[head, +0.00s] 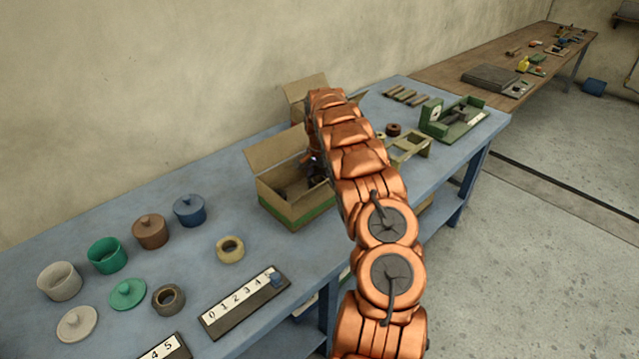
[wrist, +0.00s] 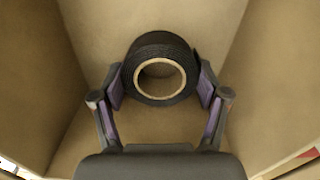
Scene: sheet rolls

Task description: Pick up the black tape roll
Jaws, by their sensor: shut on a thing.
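The black tape roll (wrist: 160,48) is in the wrist view, a dark ring with a pale tan core, its hole facing the camera. My gripper (wrist: 160,84) has a purple-padded finger against each side of the roll and is shut on it. The roll is inside the cardboard box, whose walls rise around it. Whether it touches the bottom I cannot tell. In the head view, my arm reaches into the open cardboard box (head: 296,210) with a green band. The roll and most of the gripper are hidden there by my arm and the box walls.
On the blue table (head: 130,215), lidded pots (head: 150,232), a yellow roll (head: 230,249), a dark brown roll (head: 168,299) and a numbered board (head: 243,302) lie left of the box. A green device (head: 452,120) stands to the right. Raised box flaps (head: 278,149) flank my arm.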

